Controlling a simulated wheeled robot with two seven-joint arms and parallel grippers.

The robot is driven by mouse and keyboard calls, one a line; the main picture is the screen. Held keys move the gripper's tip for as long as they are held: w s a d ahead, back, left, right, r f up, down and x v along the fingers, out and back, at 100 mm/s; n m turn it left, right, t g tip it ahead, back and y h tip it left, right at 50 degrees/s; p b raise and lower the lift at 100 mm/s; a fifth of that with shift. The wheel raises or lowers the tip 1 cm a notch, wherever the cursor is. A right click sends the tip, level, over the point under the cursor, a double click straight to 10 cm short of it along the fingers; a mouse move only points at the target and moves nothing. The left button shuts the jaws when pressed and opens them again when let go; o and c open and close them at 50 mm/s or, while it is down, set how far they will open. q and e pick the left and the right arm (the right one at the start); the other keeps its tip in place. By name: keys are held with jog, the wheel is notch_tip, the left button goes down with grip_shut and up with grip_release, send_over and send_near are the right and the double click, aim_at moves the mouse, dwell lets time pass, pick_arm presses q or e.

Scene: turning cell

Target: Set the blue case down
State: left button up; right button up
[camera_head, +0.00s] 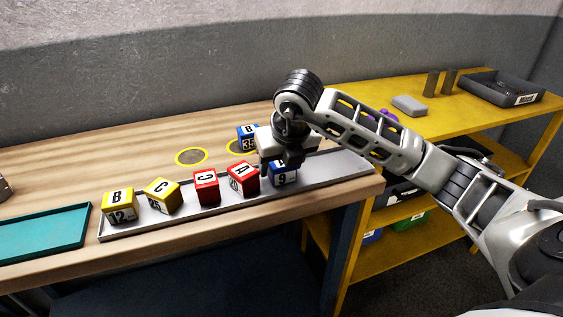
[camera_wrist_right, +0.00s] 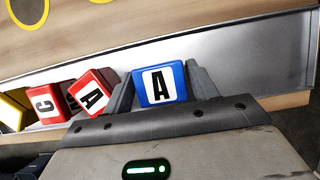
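The blue case (camera_head: 285,177) is in my right gripper (camera_head: 283,163), low over the right part of the grey tray (camera_head: 338,165). I cannot tell whether its underside touches the tray. In the right wrist view the blue case (camera_wrist_right: 160,84) shows a letter A on top, with a finger of my right gripper (camera_wrist_right: 162,92) against each side. In the head view the gripper hides its upper part. My left gripper is not in view.
Left of it in the tray stand two red cases (camera_head: 242,180) (camera_head: 206,187) and two yellow cases (camera_head: 161,196) (camera_head: 118,206). Another blue case (camera_head: 247,132) stands behind, by yellow rings (camera_head: 191,157). The tray's right end is bare. A teal tray (camera_head: 45,232) lies left.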

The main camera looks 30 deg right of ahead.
jog(key=shift+r, duration=0.25)
jog(key=shift+s+r, duration=0.15)
jog(key=shift+r, duration=0.25)
jog(key=v, duration=1.1)
jog(key=shift+p, duration=0.3)
